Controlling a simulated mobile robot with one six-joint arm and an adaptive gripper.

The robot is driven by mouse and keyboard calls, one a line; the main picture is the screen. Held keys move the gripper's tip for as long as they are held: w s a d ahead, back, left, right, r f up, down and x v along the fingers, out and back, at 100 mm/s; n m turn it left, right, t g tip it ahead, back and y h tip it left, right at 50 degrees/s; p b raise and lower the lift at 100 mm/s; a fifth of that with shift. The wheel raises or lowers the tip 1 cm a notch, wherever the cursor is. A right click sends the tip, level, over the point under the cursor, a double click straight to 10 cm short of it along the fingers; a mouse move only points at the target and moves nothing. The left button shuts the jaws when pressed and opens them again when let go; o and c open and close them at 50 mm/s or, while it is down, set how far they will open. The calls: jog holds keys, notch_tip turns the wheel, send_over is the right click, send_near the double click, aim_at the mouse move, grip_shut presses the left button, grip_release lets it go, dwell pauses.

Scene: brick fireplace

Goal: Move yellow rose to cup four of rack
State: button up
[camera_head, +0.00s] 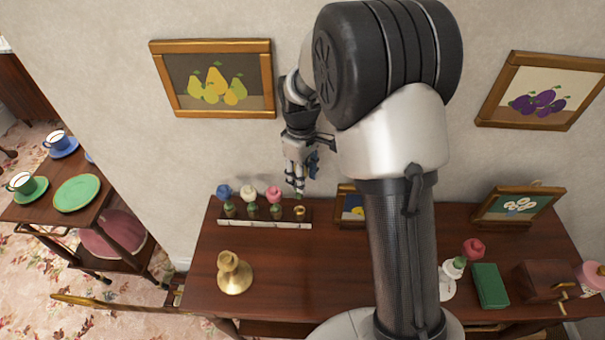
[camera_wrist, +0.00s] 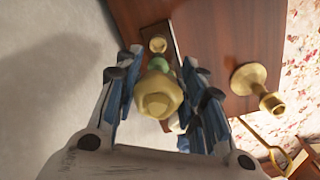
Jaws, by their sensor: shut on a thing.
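The yellow rose (camera_wrist: 157,98) is between the fingers of my gripper (camera_wrist: 158,78) in the wrist view, its green part pointing away from the camera. My gripper is shut on it. In the head view my gripper (camera_head: 299,178) hangs above the right end of the rack (camera_head: 262,224), and its fingers mostly hide the rose. The rack's cups hold a blue rose (camera_head: 224,192), a white rose (camera_head: 247,192) and a pink rose (camera_head: 274,193). The rightmost cup (camera_head: 300,211) is golden and looks empty; it also shows in the wrist view (camera_wrist: 158,45), beyond the rose.
A brass candlestick (camera_head: 234,274) stands in front of the rack on the wooden table (camera_head: 310,275). A small picture frame (camera_head: 347,220) is close to the rack's right. A red rose (camera_head: 473,248), green book (camera_head: 489,285) and wooden box (camera_head: 541,283) are at the right.

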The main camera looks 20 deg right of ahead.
jog(key=shift+f+b, duration=1.8)
jog(key=shift+f, duration=1.15)
jog(key=shift+f+b, duration=0.8)
jog(key=shift+f, duration=1.2)
jog(key=o, duration=1.2)
notch_tip(320, 180, up, 11)
jog(key=shift+w+a+f, duration=0.1)
jog(key=shift+w, duration=0.05)
jog(key=shift+r, duration=0.6)
